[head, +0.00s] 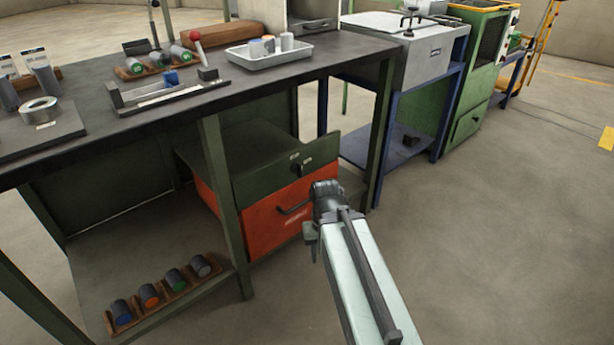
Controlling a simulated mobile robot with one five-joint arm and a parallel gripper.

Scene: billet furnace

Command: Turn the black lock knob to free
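The black lock knob (297,169) is a small dark piece on the dark green upper front of the drawer cabinet under the bench. Small pale labels lie above and beside it; I cannot read them or tell which way the knob points. Below it is the orange drawer front (268,216) with a black bar handle (293,208). The drawer looks shut. My gripper (326,190) is at the end of my pale arm, in the picture just right of and below the knob. It appears apart from the knob. Its fingers cannot be made out.
The dark workbench (225,97) stands above the cabinet, with its front leg (224,190) left of the drawer. A wooden rack (165,298) with several capped cylinders lies on the lower shelf. A white tray (268,57) is on the bench. The floor at right is clear.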

